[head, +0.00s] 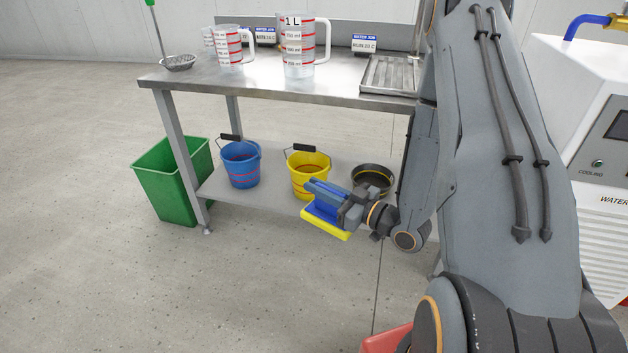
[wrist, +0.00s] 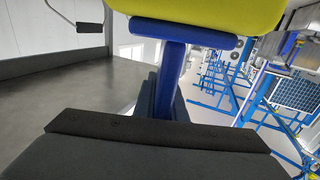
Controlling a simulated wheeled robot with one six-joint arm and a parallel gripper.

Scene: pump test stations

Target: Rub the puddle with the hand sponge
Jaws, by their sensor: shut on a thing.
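The hand sponge has a yellow pad (head: 326,223) and a blue back and handle. My gripper (head: 328,192) is shut on its handle and holds it in the air in front of the bench's lower shelf, near the yellow bucket. The pad faces down in the head view. In the wrist view the yellow pad (wrist: 215,12) fills the top edge, with the blue handle (wrist: 169,75) running down to my gripper. I cannot make out a puddle in either view.
A steel bench (head: 330,93) carries measuring jugs (head: 299,50), a strainer (head: 178,62) and a drain tray (head: 390,75). A green bin (head: 165,190) stands left. Floor at front left is clear.

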